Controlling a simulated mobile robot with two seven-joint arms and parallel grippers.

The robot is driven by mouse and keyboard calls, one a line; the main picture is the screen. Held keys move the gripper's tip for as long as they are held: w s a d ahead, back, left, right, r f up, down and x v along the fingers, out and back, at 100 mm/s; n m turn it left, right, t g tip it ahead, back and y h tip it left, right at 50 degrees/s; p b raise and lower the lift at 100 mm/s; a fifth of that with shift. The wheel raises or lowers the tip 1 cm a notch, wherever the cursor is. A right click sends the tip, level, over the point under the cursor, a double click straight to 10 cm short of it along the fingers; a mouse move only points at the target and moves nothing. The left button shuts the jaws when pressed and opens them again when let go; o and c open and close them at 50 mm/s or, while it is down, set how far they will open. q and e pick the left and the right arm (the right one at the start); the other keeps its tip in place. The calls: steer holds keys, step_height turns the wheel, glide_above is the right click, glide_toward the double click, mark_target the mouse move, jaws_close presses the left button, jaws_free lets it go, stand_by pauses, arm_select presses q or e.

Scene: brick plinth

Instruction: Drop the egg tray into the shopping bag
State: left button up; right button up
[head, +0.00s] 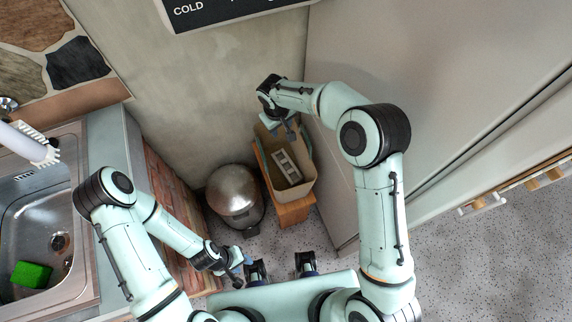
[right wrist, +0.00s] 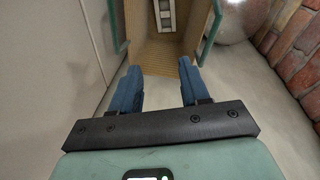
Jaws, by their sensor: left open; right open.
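The shopping bag (head: 302,190) stands open on a small wooden stand near the wall. It also shows in the right wrist view (right wrist: 160,55), with green handles at its sides. The grey egg tray (head: 288,166) lies inside the bag, slanted in the head view; its near part shows in the right wrist view (right wrist: 166,14). My right gripper (head: 283,134) is above the bag's far end. Its blue fingers (right wrist: 158,88) are apart with nothing between them. My left gripper (head: 240,272) is low, left of my base front, open and away from the bag.
A round metal bin (head: 235,192) stands just left of the bag. The wooden stand (head: 295,211) is under the bag. A sink (head: 45,235) with a green sponge (head: 31,274) is at the left. A tall grey cabinet (head: 390,80) bounds the right side.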

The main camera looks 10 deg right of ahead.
step_height(320, 180, up, 10)
steer(key=s, duration=0.1)
steer(key=shift+s+a+f, duration=0.2)
steer(key=shift+s+a, duration=0.05)
steer(key=shift+a, duration=0.15)
